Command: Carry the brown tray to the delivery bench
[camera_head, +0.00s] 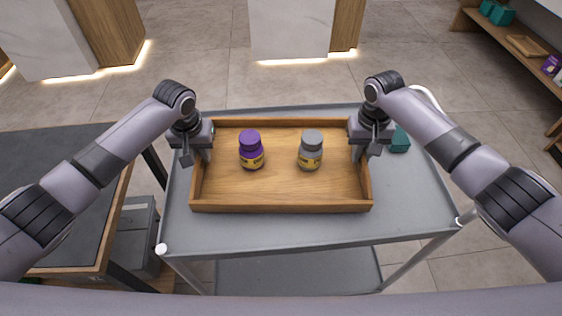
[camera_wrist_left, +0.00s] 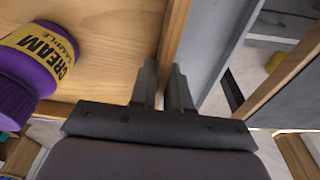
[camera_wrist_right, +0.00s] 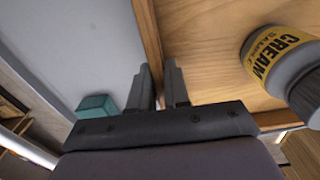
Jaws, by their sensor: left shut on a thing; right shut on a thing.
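The brown wooden tray (camera_head: 280,207) is on or just above the grey cart top (camera_head: 300,235); I cannot tell if it touches. A purple jar (camera_head: 250,150) and a grey jar (camera_head: 311,150) stand upright in it. My left gripper (camera_head: 196,152) is shut on the tray's left wall, which shows between its fingers in the left wrist view (camera_wrist_left: 172,60). My right gripper (camera_head: 362,150) is shut on the right wall, also seen in the right wrist view (camera_wrist_right: 150,40). The purple jar (camera_wrist_left: 35,70) and the grey jar (camera_wrist_right: 285,65) also show in the wrist views.
A teal box (camera_head: 400,140) sits on the cart right of my right gripper. A dark-topped table (camera_head: 60,160) stands close on the left. White counters (camera_head: 290,28) are across the tiled floor. Wooden shelves (camera_head: 515,50) stand at the upper right.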

